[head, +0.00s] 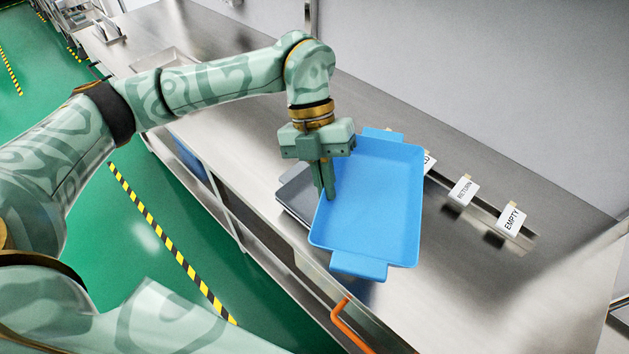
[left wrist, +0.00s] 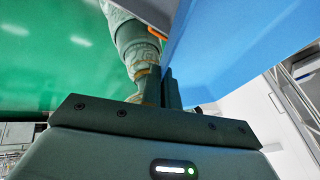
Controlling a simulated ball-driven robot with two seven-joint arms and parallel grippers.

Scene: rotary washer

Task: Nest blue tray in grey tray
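The blue tray (head: 375,205) is a shallow rectangular tray with a tab at each end, and its open side faces up. My left gripper (head: 327,192) points down at the tray's left wall, with its fingers close together on that wall. In the left wrist view the fingers (left wrist: 168,88) meet the edge of the blue tray (left wrist: 235,45). The grey tray (head: 293,196) shows only in part, to the left of the blue tray and partly below it; the rest is hidden. My right gripper is not seen.
The steel counter (head: 470,255) is clear to the right. Labels stand along the back, including RETURN (head: 464,190) and EMPTY (head: 511,219). An orange handle (head: 350,325) is at the front edge. A shallow metal tray (head: 160,62) lies at the far left.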

